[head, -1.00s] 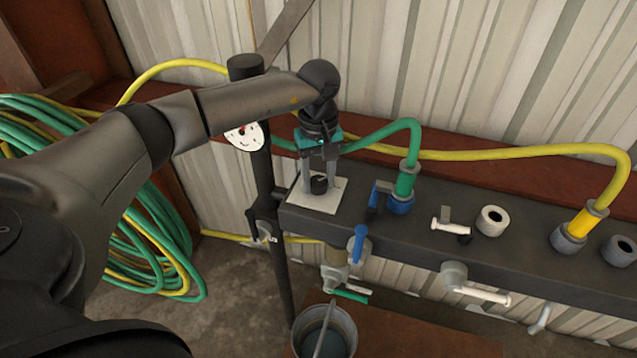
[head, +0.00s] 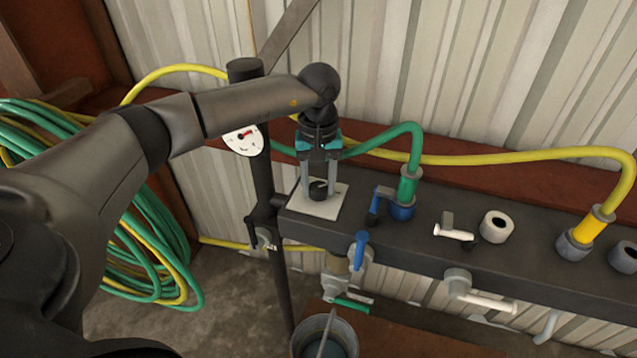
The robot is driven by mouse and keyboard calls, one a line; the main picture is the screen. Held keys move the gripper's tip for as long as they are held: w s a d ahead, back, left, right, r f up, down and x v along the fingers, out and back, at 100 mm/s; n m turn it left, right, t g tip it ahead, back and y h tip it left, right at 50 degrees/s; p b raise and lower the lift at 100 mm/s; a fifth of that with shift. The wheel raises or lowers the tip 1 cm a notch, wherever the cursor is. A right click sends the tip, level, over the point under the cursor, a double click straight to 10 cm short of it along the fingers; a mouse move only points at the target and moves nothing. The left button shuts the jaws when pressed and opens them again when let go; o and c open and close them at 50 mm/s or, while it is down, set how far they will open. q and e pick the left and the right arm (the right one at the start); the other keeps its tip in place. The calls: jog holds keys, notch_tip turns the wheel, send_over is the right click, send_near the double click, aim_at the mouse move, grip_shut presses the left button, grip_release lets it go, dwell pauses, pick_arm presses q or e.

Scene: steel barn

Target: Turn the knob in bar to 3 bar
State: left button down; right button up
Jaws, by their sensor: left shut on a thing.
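The black knob (head: 318,190) sits on a pale square plate (head: 325,207) at the left end of the dark bench-like manifold. My left gripper (head: 318,188) points down over it, shut on the knob with a finger on either side. The fingers hide part of the knob, and I cannot read any mark on it. A round white gauge (head: 240,146) with a red needle is on the dark post, just below my left forearm. The needle points up and to the right; its numbers are too small to read. My right gripper is not in view.
A green hose (head: 405,132) and a yellow hose (head: 500,158) run behind the manifold (head: 395,243). A bucket (head: 347,340) is below, and coiled hoses (head: 150,265) hang at left.

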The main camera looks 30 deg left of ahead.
aim_at(319, 187)
pick_arm(q)
jog(key=shift+c, duration=1.7)
grip_release()
notch_tip(319, 187, up, 15)
jog(key=p, duration=0.1)
jog(key=shift+r, duration=0.15)
